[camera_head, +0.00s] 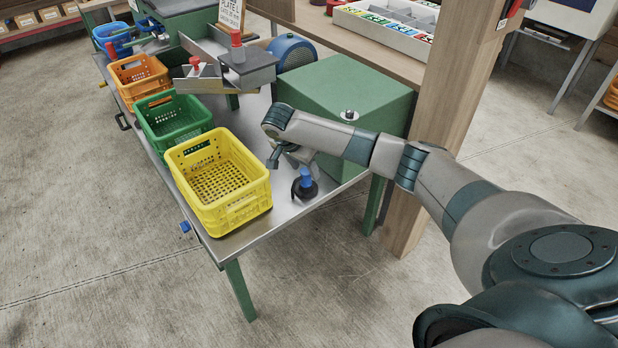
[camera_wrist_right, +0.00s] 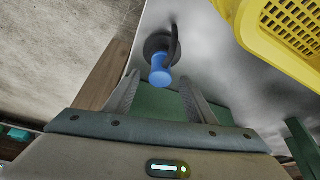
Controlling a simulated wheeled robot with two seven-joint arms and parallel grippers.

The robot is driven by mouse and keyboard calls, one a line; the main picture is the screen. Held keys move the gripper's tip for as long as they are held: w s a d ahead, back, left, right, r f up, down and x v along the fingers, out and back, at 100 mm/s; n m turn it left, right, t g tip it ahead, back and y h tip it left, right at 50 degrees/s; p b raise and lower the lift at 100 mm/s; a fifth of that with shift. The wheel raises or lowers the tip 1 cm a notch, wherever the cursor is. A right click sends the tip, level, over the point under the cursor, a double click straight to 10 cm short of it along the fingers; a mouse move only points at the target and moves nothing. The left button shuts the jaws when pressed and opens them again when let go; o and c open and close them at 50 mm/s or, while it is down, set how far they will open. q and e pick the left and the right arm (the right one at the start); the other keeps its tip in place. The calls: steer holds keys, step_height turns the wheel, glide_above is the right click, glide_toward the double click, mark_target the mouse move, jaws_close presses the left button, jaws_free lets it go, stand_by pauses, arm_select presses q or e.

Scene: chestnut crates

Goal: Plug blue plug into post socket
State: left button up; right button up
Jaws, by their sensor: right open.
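The blue plug (camera_head: 305,175) stands upright on a dark round base or coil on the metal table, right of the yellow crate. In the right wrist view the blue plug (camera_wrist_right: 159,76) shows between the fingertips, with the dark piece (camera_wrist_right: 160,45) behind it. My right gripper (camera_head: 286,161) is open and empty, just up and left of the plug in the head view; I see no contact. The wooden post (camera_head: 440,120) stands right of the table, partly behind my right arm. A dark and red fitting (camera_head: 511,10) shows at its top; I cannot tell whether it is the socket. My left gripper is not in view.
Yellow (camera_head: 240,213), green (camera_head: 170,140), orange (camera_head: 137,88) and blue crates line the table's left side. A green box (camera_head: 350,90) stands behind my right forearm. A grey-topped block with a red knob (camera_head: 248,68) sits further back.

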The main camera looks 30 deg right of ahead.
mark_target(309, 176)
steer(key=x, duration=0.5)
steer(key=shift+w+d+f+b, duration=0.15)
steer(key=shift+f+b, duration=0.15)
steer(key=shift+f, duration=0.4)
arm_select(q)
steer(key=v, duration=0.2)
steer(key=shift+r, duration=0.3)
arm_select(e)
jaws_close()
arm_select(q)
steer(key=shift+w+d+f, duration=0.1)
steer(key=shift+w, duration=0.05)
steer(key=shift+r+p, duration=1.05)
arm_select(e)
steer(key=shift+r, duration=0.65)
